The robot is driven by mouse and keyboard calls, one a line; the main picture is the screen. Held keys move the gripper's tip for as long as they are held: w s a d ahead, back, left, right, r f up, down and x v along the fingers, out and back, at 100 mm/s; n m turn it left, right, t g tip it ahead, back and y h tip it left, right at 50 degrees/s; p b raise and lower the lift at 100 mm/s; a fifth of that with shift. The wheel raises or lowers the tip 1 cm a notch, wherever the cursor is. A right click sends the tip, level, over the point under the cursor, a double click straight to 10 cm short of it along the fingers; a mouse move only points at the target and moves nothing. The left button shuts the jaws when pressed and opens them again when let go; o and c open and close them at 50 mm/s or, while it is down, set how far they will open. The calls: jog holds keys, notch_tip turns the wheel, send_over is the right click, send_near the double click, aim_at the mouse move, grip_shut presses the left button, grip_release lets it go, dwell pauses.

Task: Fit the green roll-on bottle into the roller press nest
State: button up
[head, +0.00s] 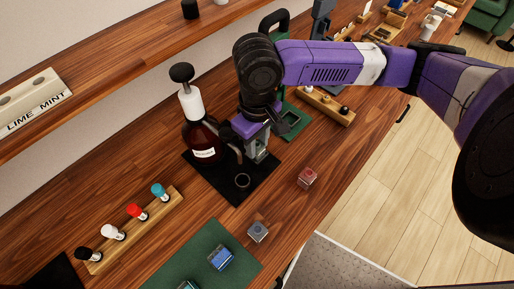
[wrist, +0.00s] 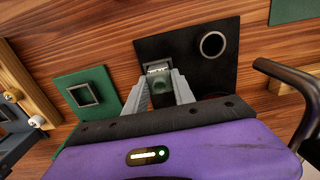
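My gripper (head: 262,150) is low over the black mat (head: 212,177), in front of the amber pump bottle (head: 203,138). In the wrist view my gripper's fingers (wrist: 163,88) close in on both sides of a small dark green, squarish bottle (wrist: 165,92), with a pale band at its far end. It appears held; its base is hard to see. A square-framed nest (wrist: 83,93) sits on a green mat (wrist: 62,84), left of my gripper in the wrist view. This nest (head: 291,118) is partly behind my gripper in the head view.
A black ring holder (wrist: 212,44) is on the black mat. A red-topped cube (head: 307,177) and a grey-blue cube (head: 258,231) stand on the table. A wooden rack (head: 330,107) with small bottles is beyond the nest. A rack of coloured caps (head: 135,231) is at left.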

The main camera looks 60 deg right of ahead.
aim_at(257, 145)
jog(key=shift+r+p, duration=2.35)
jog(key=shift+r, duration=0.2)
grip_shut()
jog(key=shift+d, duration=0.1)
